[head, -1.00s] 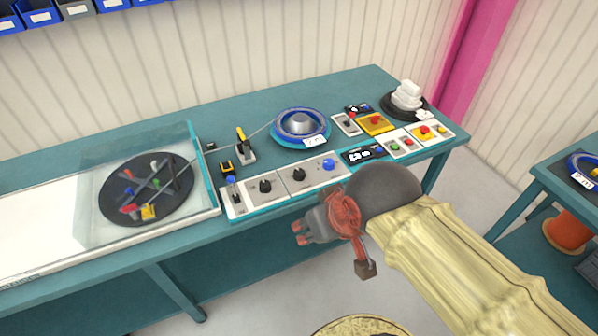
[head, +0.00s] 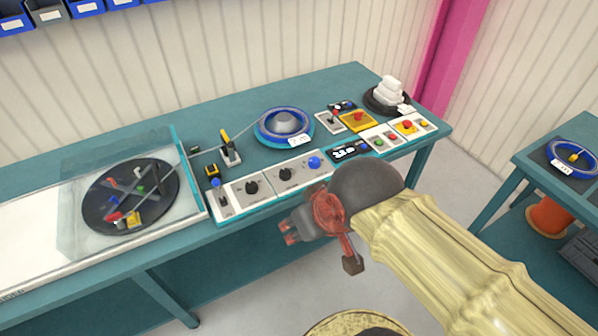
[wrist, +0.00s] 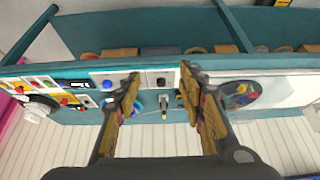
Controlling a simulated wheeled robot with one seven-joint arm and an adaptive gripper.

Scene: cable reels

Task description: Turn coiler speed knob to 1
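Two black knobs, the left one (head: 252,187) and the right one (head: 286,173), sit on white plates along the front of the teal bench. Their labels are too small to read, so I cannot tell which is the coiler speed knob. My gripper (head: 289,232) hangs in front of the bench edge, below and apart from the knobs. In the wrist view my gripper (wrist: 160,77) is open and empty. One black knob (wrist: 160,81) shows in the gap between its fingers, farther off. Its setting is not readable.
A blue button (head: 314,162) stands right of the knobs, with a black display (head: 350,152) beyond. A lever switch (head: 223,200) is at the left end. A blue reel (head: 284,126) and a clear-covered black disc (head: 130,197) are on the bench.

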